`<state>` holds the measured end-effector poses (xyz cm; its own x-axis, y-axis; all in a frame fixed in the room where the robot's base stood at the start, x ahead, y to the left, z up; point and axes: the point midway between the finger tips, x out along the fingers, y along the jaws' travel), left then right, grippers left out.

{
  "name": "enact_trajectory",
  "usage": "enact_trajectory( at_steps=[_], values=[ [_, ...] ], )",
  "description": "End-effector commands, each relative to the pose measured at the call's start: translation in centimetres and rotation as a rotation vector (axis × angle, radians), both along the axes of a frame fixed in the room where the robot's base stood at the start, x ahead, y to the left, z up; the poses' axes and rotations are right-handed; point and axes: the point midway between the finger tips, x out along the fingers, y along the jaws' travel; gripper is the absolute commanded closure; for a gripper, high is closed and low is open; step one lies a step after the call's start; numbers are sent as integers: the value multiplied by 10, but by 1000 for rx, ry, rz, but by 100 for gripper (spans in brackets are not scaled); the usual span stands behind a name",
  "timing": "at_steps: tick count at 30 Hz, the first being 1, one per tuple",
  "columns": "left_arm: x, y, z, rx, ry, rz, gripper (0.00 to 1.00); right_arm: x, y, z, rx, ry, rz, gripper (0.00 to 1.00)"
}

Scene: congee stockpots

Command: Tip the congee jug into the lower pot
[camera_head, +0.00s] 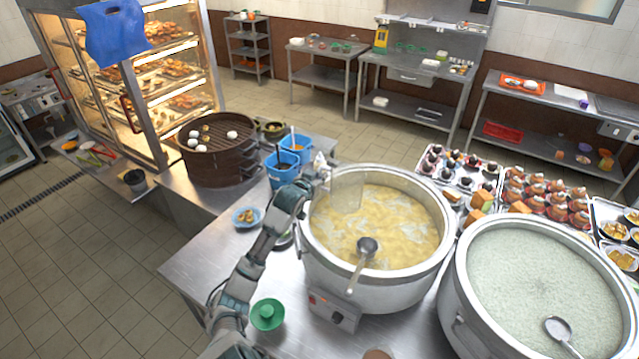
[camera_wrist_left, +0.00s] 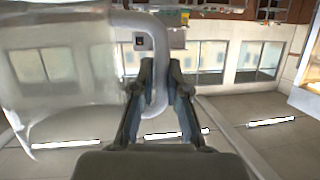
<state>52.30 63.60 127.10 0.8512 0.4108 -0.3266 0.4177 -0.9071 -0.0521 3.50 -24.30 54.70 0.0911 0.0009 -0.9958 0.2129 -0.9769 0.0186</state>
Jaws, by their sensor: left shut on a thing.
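A clear jug (camera_head: 347,191) is over the left inner edge of the pot with yellowish congee (camera_head: 395,283). My left gripper (camera_head: 318,177) is shut on the jug's handle, at the pot's far left rim. In the left wrist view the gripper (camera_wrist_left: 160,92) clasps the handle (camera_wrist_left: 158,50), and the see-through jug body (camera_wrist_left: 62,65) fills the left side. Its contents are hard to make out. A second pot with whitish congee (camera_head: 462,317) stands to the right, nearer the camera. My right gripper is not in view.
A ladle (camera_head: 366,246) lies in the left pot, another (camera_head: 557,328) in the right one. Blue containers (camera_head: 284,167) and a dark steamer (camera_head: 218,158) with buns stand left of the pots. A green dish (camera_head: 267,314) is on the counter in front. Trays of pastries (camera_head: 545,200) lie behind.

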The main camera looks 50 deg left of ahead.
Motion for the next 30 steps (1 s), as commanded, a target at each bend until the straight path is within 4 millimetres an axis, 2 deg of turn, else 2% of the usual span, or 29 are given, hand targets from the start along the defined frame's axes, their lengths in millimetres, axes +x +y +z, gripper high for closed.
enact_trajectory(
  at_steps=[3,15,24,30],
  values=[
    [0,0,8,1,0,0,100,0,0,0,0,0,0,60],
    [0,0,12,2,0,-1,100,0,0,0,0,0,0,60],
    [0,0,53,4,-3,0,100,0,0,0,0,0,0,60],
    [0,0,60,1,2,-1,100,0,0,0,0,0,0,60]
  ],
)
